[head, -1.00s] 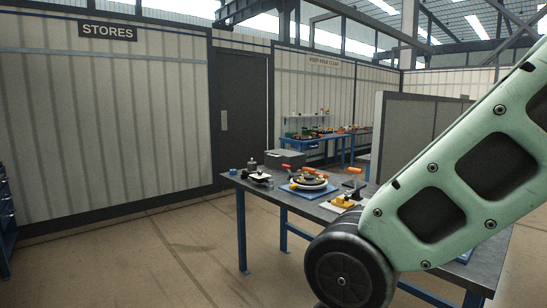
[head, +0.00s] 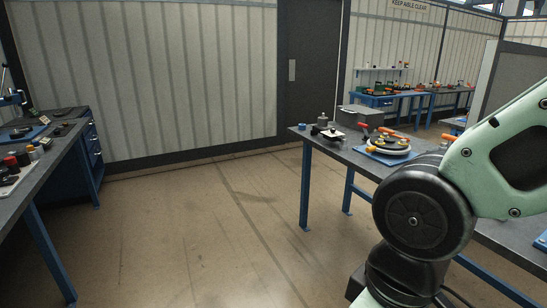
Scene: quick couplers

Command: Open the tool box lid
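A grey box (head: 360,116) stands at the far end of the workbench on the right in the head view. It looks like the tool box, and its top appears closed, though it is small and distant. My pale green and black arm fills the right of the view. My gripper is out of the picture, so its state and distance from the box do not show.
The right workbench (head: 340,148) carries a round orange-handled fixture (head: 388,146) and small parts. A left workbench (head: 48,160) holds tools and has blue drawers below. The floor (head: 200,225) between them is clear. Another blue bench (head: 418,98) stands at the back.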

